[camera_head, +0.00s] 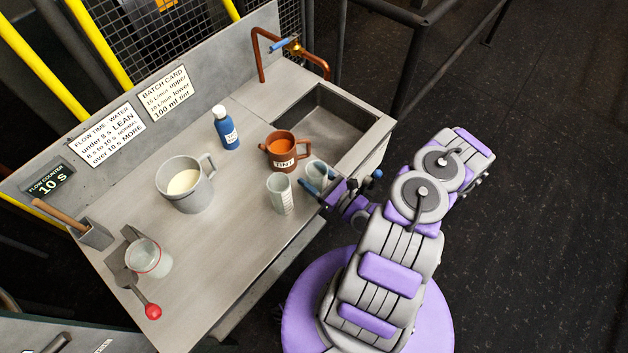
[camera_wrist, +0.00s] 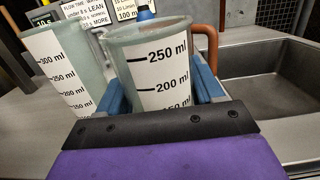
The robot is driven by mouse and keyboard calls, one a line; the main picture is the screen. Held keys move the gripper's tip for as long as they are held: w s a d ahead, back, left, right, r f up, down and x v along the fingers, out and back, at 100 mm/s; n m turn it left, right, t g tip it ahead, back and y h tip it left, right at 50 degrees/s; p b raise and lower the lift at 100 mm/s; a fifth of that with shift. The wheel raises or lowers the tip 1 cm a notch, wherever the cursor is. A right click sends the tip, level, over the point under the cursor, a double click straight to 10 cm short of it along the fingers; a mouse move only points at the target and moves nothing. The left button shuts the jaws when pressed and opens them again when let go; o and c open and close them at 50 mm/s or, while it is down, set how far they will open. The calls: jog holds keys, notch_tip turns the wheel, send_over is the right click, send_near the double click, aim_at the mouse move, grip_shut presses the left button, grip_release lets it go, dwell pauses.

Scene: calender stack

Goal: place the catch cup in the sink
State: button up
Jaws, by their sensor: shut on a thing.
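My gripper (camera_head: 321,181) is shut on a translucent grey-green graduated cup (camera_head: 317,170), its blue fingers on either side. In the wrist view this cup (camera_wrist: 160,65) is upright, with its millilitre scale facing the camera. I cannot tell whether its base touches the counter; its lower part is hidden by the gripper. A similar graduated cup (camera_head: 279,195) stands just left of it. A clear cup with a red line (camera_head: 150,262) stands at the counter's left end. No label shows which is the catch cup. The empty sink (camera_head: 322,126) lies beyond and right of my gripper.
A blue bottle (camera_head: 226,130) and a grey jug (camera_head: 186,188) stand farther left. A copper faucet (camera_head: 318,65) rises behind the sink. The sink basin is clear.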

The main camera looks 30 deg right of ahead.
jog(key=shift+f, duration=0.95)
jog(key=shift+r, duration=0.1)
jog(key=o, duration=1.6)
